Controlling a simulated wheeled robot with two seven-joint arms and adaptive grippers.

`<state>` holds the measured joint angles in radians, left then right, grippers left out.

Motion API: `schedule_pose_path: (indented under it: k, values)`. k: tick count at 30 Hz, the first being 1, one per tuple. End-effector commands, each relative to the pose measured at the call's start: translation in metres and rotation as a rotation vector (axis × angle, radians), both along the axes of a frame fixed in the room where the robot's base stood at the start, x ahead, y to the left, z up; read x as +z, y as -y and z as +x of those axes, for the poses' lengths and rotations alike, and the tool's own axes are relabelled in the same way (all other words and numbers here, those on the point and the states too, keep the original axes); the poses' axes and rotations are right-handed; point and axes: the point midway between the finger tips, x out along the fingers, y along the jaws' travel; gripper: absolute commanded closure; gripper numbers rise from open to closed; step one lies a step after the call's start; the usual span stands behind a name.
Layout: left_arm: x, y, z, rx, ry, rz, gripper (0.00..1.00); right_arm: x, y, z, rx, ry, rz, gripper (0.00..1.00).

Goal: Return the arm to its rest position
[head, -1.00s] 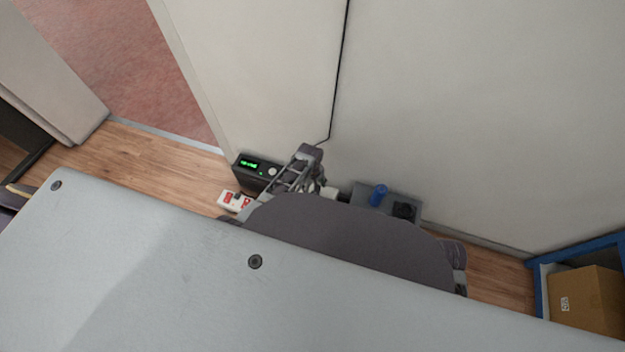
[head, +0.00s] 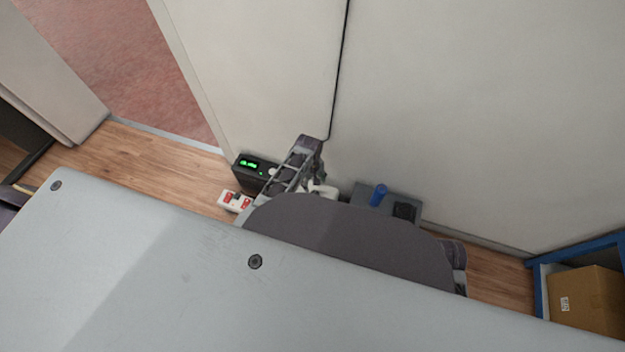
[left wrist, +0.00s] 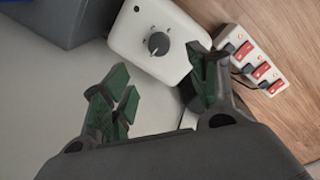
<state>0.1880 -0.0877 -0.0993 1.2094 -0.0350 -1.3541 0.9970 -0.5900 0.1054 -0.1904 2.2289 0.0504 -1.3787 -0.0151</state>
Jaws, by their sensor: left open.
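My left gripper (left wrist: 160,92) is open in the left wrist view, with its two green-padded fingers spread apart and nothing between the pads. Beyond the fingertips is a white device with a dark knob (left wrist: 158,44). I cannot tell whether a finger touches it. In the head view my arm shows near the middle, partly behind a dark rounded part of mine, and its fingertips cannot be made out. My right gripper is in neither view.
A power strip with red switches (head: 236,201) also shows in the left wrist view (left wrist: 252,59). Beside it is a black box with a green display (head: 254,171). A grey box with a blue knob (head: 386,197) is to the right. A cardboard box (head: 588,301) sits in a blue rack.

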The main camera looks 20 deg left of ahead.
Motion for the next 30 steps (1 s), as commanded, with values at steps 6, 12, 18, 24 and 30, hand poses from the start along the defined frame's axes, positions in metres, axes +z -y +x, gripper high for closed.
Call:
schedule_pose_path:
  k: [6, 12, 18, 24, 30]
  values:
    - [0.0, 0.0, 0.0, 0.0, 0.0, 0.0, 0.41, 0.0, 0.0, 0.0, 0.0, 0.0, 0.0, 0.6]
    - [0.0, 0.0, 0.0, -0.001, 0.0, 0.0, 0.41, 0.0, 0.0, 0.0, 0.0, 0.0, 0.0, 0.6]
    - [0.0, -0.003, -0.007, -0.033, 0.008, 0.003, 0.41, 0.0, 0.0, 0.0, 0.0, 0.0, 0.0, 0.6]
    - [0.002, -0.01, -0.028, -0.129, 0.03, 0.01, 0.41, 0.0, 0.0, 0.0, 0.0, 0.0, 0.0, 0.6]
    - [0.009, -0.017, -0.056, -0.267, 0.063, 0.02, 0.41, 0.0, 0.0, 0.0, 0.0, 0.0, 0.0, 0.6]
